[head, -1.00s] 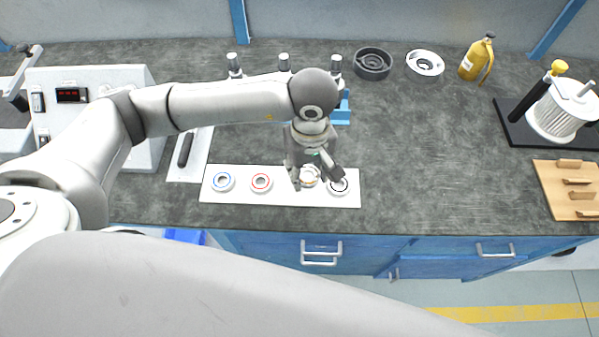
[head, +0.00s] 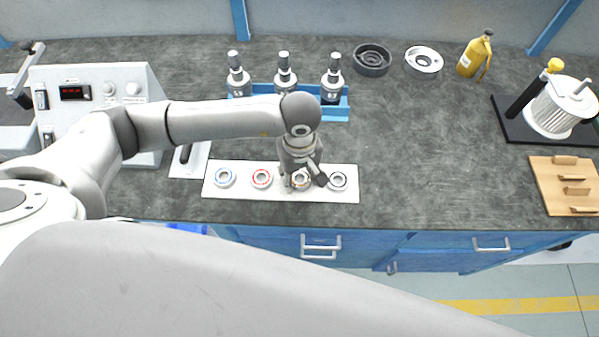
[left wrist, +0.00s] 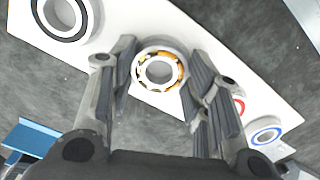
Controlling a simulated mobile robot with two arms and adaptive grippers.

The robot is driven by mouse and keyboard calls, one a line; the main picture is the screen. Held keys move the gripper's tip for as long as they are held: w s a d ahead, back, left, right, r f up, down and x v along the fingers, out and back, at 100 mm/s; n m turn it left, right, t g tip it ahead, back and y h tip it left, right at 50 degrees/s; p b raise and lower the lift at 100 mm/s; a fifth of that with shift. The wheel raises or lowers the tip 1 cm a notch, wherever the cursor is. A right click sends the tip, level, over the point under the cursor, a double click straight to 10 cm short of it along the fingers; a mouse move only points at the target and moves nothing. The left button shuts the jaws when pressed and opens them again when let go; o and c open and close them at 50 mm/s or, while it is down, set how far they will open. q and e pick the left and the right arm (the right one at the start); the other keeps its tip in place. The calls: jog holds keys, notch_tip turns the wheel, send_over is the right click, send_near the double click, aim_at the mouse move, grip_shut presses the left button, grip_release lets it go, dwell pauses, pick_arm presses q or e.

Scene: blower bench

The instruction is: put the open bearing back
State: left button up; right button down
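The open bearing (head: 300,180), a pale ring with an orange-brown cage, is at the third place from the left on the white bearing tray (head: 243,195). My left gripper (head: 304,182) points down over it. In the left wrist view the open bearing (left wrist: 160,70) sits between the fingertips of my left gripper (left wrist: 162,72), which close against both its sides. Whether it rests fully on the tray or hangs just above is hard to tell. My right gripper is not in view.
On the tray are a blue-ringed bearing (head: 225,177), a red-ringed bearing (head: 262,179) and a black-ringed bearing (head: 338,181). Behind stands a blue rack (head: 335,113) with several spindle-like parts. A control box (head: 135,95) is at left.

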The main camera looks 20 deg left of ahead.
pick_arm(q)
jog(key=o, duration=0.3)
jog(key=shift+r, duration=0.4)
notch_tip(320, 180, up, 12)
jog(key=shift+f+b, duration=0.25)
jog(key=shift+b, duration=0.95)
